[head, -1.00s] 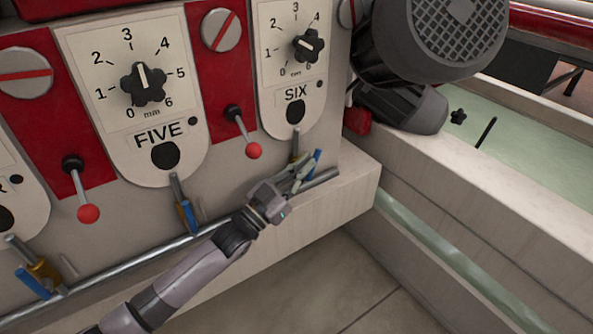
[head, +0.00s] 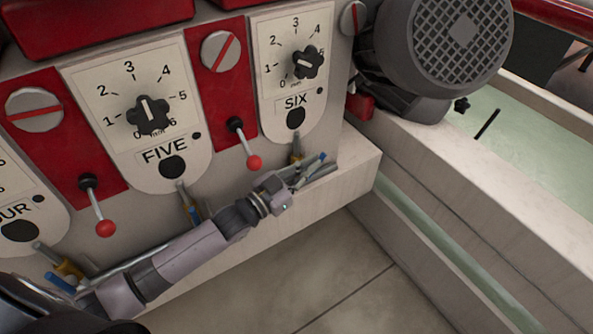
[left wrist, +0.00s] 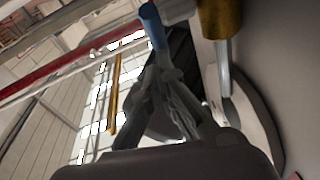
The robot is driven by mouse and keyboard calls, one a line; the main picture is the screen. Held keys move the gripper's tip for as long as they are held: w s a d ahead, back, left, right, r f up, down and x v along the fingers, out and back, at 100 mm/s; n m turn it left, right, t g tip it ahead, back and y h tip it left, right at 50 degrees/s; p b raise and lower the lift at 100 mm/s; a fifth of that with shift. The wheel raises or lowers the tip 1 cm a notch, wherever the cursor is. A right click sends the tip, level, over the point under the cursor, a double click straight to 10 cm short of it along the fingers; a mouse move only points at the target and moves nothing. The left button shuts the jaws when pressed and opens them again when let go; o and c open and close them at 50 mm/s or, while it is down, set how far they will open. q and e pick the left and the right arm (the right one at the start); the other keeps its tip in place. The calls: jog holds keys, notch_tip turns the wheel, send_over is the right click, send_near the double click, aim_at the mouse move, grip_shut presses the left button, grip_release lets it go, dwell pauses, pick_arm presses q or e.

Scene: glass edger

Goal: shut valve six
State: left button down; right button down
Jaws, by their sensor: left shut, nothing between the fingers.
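Valve six is the small valve with a brass body (head: 297,151) and a blue handle (head: 321,158), low on the machine under the panel marked SIX (head: 295,102). My left gripper (head: 303,175) is at this valve, its fingers shut and empty, just below the blue handle. In the left wrist view the shut fingers (left wrist: 163,85) point up at the blue handle (left wrist: 152,26), very close to it; I cannot tell if they touch. The brass body (left wrist: 220,18) is to their right. The lower part of the handle is hidden behind the fingers in the head view. My right gripper is out of view.
Valve five (head: 190,208) and another blue-handled valve (head: 62,275) sit along the pipe to the left. A red-knobbed lever (head: 254,161) hangs above my gripper. A grey motor (head: 445,45) is at upper right. Bare floor (head: 340,275) lies below the ledge.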

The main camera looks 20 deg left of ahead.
pick_arm(q)
jog(key=shift+w+d+f, duration=0.25)
jog(key=shift+w+d, duration=0.3)
jog(key=shift+w, duration=0.2)
jog(key=shift+w+d+f, duration=0.25)
jog(key=shift+w+d, duration=0.3)
jog(key=shift+w, duration=0.15)
dwell(0.9)
jog(key=v, duration=1.2)
